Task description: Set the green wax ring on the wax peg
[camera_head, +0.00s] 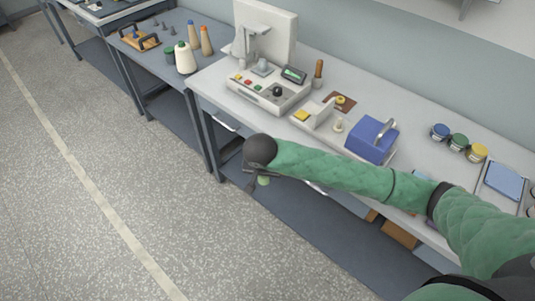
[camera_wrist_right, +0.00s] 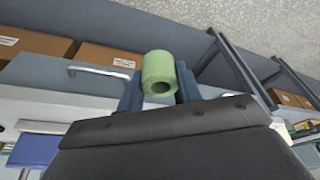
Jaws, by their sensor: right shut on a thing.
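The green wax ring (camera_head: 264,181) is a short, thick pale-green cylinder with a hole. In the right wrist view the ring (camera_wrist_right: 158,73) sits between the two dark fingers of my right gripper (camera_wrist_right: 160,88), which is shut on it. In the head view my right gripper (camera_head: 257,184) hangs in front of the workbench edge, over the floor side. A small cream peg (camera_head: 338,125) stands on a pale base on the bench, beside the blue box; it looks like the wax peg. My left gripper is not in view.
My right arm passes over the bench's front edge. Open floor (camera_head: 120,170) lies at the left.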

